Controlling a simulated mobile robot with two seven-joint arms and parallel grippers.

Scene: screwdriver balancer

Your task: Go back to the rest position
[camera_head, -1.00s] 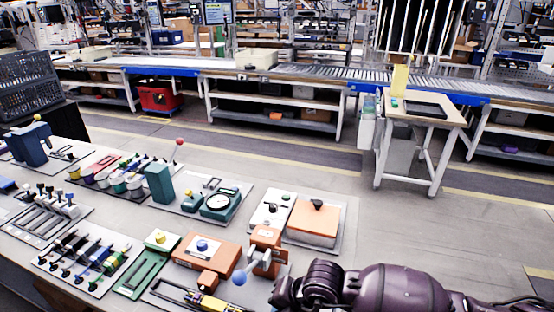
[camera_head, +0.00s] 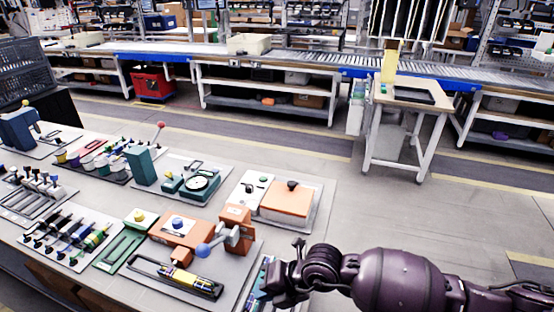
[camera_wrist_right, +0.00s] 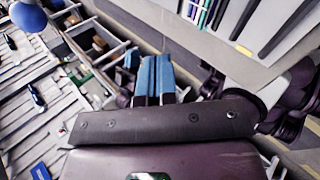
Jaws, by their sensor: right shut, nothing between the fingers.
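My right arm (camera_head: 396,281), dark purple, comes in from the right edge of the head view. My right gripper (camera_head: 272,285) is at its left end, by the bench's front right edge. In the right wrist view its blue fingers (camera_wrist_right: 153,79) are together, with nothing seen between them. The orange fixture (camera_head: 236,226) with a blue ball knob (camera_head: 203,250) stands on the bench, left of and beyond the gripper. My left gripper is not in view.
The bench holds several fixture plates, including a green gauge unit (camera_head: 199,183) and an orange-topped box (camera_head: 287,202). A small white-legged table (camera_head: 410,97) stands behind, before a conveyor (camera_head: 300,68). The floor right of the bench is clear.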

